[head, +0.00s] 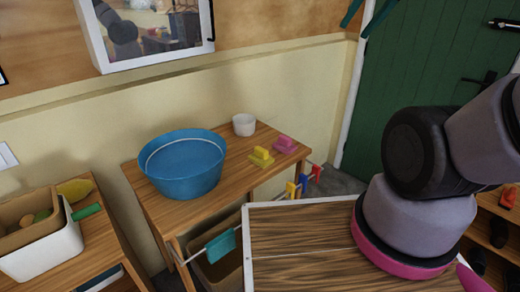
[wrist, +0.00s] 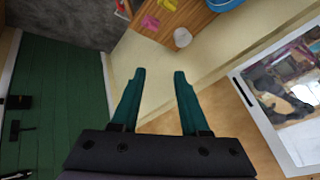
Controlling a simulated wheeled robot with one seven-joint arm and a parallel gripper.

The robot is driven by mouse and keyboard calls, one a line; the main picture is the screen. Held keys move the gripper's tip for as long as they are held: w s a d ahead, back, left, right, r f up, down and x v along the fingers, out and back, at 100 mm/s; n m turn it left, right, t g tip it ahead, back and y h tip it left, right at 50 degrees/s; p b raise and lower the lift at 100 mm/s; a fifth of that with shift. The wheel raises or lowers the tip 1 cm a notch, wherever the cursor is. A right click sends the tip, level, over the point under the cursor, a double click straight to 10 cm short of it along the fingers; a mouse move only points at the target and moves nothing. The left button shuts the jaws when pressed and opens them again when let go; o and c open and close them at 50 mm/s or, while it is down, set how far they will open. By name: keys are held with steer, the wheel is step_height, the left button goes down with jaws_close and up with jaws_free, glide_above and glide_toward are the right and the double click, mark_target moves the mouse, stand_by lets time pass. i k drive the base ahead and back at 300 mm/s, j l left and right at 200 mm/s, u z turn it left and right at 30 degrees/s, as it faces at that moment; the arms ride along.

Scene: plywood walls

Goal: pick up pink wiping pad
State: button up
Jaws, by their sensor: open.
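The pink wiping pad (head: 284,144) lies on the right end of the wooden table (head: 218,195), near its corner. It also shows at the top of the wrist view (wrist: 150,23). My gripper (wrist: 158,72) has two teal fingers spread apart with nothing between them. In the head view the teal fingertips (head: 353,31) show at the top, in front of the green door and well above and right of the pad. The gripper is clear of the pad and not touching it.
A yellow pad (head: 261,157) lies just left of the pink one. A white cup (head: 244,124) and a blue basin (head: 183,165) stand on the same table. Coloured clips (head: 302,184) hang at its right side.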

mark_target(284, 144)
steer(key=i+l, duration=0.15)
steer(key=l, duration=0.2)
steer(key=i+l, duration=0.15)
steer(key=l, duration=0.2)
steer(key=i+l, duration=0.15)
steer(key=l, duration=0.2)
steer(key=i+u, duration=0.05)
